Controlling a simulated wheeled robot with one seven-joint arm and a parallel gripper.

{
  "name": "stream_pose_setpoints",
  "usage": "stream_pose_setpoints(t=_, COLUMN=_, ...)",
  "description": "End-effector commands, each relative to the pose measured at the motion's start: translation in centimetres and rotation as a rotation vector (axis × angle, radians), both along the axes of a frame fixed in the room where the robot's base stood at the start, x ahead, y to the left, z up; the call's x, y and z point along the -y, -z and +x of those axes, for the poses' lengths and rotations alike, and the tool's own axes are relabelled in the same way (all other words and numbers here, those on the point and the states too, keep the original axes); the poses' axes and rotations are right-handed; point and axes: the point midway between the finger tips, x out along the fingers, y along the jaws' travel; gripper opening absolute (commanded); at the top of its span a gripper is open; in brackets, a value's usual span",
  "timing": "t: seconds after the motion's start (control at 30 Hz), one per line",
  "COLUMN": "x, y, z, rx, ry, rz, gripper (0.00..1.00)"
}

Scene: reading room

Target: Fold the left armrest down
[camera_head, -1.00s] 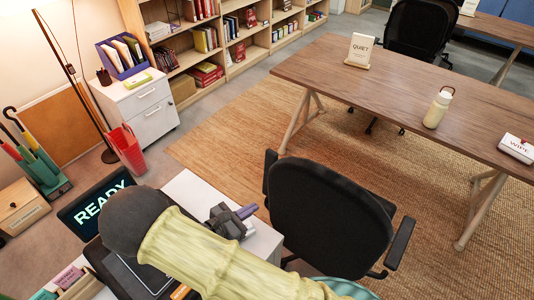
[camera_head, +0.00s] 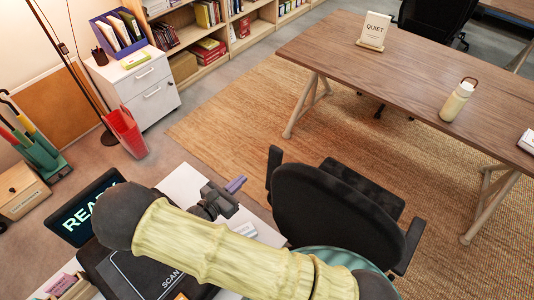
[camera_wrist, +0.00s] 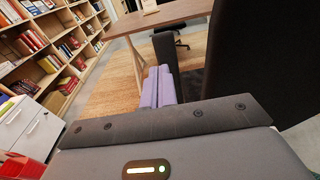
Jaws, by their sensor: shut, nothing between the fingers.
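The black office chair (camera_head: 320,212) stands right of my gripper in the head view. Its left armrest (camera_head: 274,165) is upright along the left side of the backrest. The other armrest (camera_head: 411,246) shows at the right side. My gripper (camera_head: 236,184) has purple fingers that are shut and empty. It is left of the upright armrest, with a visible gap in the head view. In the wrist view the fingers (camera_wrist: 158,87) point ahead, with the dark upright armrest (camera_wrist: 165,50) just beyond and right of them and the backrest (camera_wrist: 240,55) filling the right.
A desk with a scanner (camera_head: 150,275) and a screen (camera_head: 85,208) lies under my arm. A wooden table (camera_head: 420,75) with a bottle (camera_head: 457,100) and sign stands beyond the chair. A white drawer unit (camera_head: 150,90) and red bin (camera_head: 127,132) are at left. The rug between is clear.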

Motion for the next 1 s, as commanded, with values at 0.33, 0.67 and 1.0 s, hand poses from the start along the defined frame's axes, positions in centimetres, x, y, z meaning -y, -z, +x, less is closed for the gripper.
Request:
stream_pose_setpoints(t=0.33, x=1.1, y=0.0, z=1.3, rx=0.000, ry=0.003, rz=0.000, gripper=0.00)
stream_pose_setpoints(t=0.67, x=4.5, y=0.5, z=5.6, rx=-0.001, ry=0.002, rz=-0.001, gripper=0.00)
stream_pose_setpoints(t=1.0, x=7.9, y=1.2, z=9.9, rx=-0.001, ry=0.000, rz=0.000, gripper=0.00)
